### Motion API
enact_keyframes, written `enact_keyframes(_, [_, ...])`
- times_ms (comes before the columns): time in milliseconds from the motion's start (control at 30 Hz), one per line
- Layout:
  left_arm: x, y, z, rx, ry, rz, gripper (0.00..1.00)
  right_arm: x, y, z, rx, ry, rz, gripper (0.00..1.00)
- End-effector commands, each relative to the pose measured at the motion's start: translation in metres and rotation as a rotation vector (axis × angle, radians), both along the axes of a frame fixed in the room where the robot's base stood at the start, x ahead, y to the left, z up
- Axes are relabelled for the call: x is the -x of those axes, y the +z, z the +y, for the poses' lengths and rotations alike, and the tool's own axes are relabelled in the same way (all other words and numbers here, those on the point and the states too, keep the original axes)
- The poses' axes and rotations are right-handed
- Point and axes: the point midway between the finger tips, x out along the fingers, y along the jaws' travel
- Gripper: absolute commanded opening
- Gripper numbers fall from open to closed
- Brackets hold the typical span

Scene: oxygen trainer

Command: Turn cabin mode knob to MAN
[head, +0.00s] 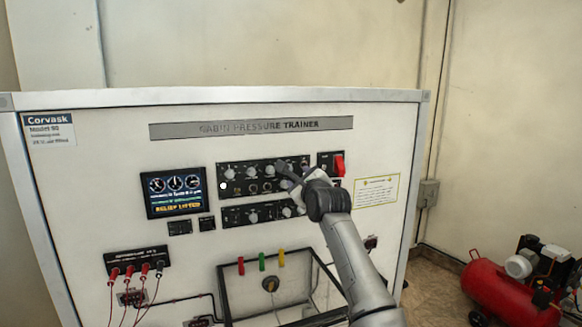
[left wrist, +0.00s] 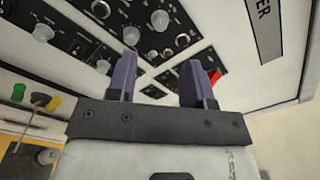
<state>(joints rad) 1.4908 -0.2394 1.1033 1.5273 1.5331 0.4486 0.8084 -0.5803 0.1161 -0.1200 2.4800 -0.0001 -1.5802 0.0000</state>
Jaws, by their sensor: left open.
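The black upper control panel (head: 240,187) on the white trainer board carries several pale knobs, including a left one (head: 230,174) and one beside it (head: 251,171). Their labels are too small to read, so I cannot tell which is the cabin mode knob. My left gripper (head: 287,176) is at the right part of this panel and covers some of it. In the left wrist view its two fingers (left wrist: 160,68) are apart with nothing held. One pale knob (left wrist: 130,62) shows by the left fingertip, and another (left wrist: 160,20) lies beyond. My right gripper is not in view.
A red switch (head: 339,165) sits right of the gripper. A lower knob panel (head: 240,216) is just below. A lit display (head: 173,192) is at left. Red plugs with cables (head: 129,271) are lower left. A red compressor (head: 505,292) stands on the floor at right.

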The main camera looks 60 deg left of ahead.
Motion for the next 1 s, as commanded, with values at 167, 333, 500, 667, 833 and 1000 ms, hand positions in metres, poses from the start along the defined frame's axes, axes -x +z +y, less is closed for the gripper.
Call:
enact_keyframes(167, [-0.008, 0.004, 0.034, -0.001, 0.001, 0.003, 0.47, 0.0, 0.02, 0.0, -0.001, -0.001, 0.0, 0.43])
enact_keyframes(333, [-0.015, 0.004, 0.059, -0.003, 0.001, 0.003, 0.47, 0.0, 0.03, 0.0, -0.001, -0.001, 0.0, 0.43])
enact_keyframes(500, [-0.02, 0.002, 0.076, -0.003, 0.0, 0.002, 0.47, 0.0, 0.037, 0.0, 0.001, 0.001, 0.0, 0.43])
enact_keyframes(667, [-0.022, 0.001, 0.084, -0.003, 0.0, 0.001, 0.47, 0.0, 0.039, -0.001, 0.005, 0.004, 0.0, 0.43])
enact_keyframes(833, [-0.023, 0.001, 0.085, -0.003, 0.0, 0.0, 0.47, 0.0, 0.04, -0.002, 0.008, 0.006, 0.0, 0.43])
enact_keyframes(1000, [-0.023, 0.0, 0.085, -0.003, 0.0, 0.0, 0.47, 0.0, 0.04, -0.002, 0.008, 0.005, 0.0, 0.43])
